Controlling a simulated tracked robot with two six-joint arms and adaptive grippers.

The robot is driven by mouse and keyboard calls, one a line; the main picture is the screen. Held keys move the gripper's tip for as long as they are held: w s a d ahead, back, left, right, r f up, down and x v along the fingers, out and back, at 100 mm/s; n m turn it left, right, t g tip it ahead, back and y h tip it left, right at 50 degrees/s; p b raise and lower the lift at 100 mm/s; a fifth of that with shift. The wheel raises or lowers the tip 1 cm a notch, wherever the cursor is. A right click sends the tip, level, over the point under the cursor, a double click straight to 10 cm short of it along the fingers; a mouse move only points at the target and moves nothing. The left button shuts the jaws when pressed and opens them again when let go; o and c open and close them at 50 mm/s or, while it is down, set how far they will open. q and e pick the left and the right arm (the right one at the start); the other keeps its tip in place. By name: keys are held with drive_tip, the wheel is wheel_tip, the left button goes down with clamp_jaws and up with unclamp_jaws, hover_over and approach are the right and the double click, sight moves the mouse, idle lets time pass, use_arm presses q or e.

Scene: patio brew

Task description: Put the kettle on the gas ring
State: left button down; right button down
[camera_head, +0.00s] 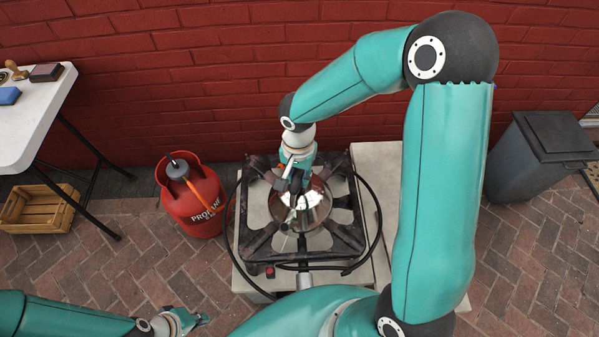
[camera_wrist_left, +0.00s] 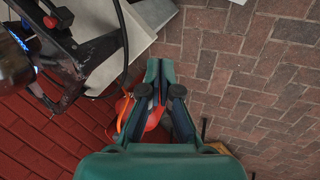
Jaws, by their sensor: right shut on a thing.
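The kettle (camera_head: 313,207), a round shiny copper-brown body, is over the middle of the gas ring (camera_head: 345,240), a dark square frame with a red knob. Whether its base touches the bars is hidden. My right gripper (camera_head: 296,186) comes down from above and is shut on the kettle, its grip partly hidden by the wrist. In the left wrist view, the kettle's dark side (camera_wrist_left: 12,68) shows at the left edge, with small blue glows beside it near the ring (camera_wrist_left: 75,60). My left gripper (camera_head: 203,319) is low at front left, empty, its fingertips together (camera_wrist_left: 161,62).
A red propane bottle (camera_head: 192,200) stands left of the ring, with an orange hose. A white table (camera_head: 40,110) and wooden crate (camera_head: 38,212) are at left. A grey bin (camera_head: 535,160) stands at right. A red brick wall (camera_head: 220,70) closes the back. Paving in front is clear.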

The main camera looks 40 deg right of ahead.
drive_tip(key=c, duration=0.9)
unclamp_jaws()
drive_tip(key=shift+c, duration=0.2)
drive_tip(key=shift+r, duration=0.15)
wheel_tip(320, 180, up, 12)
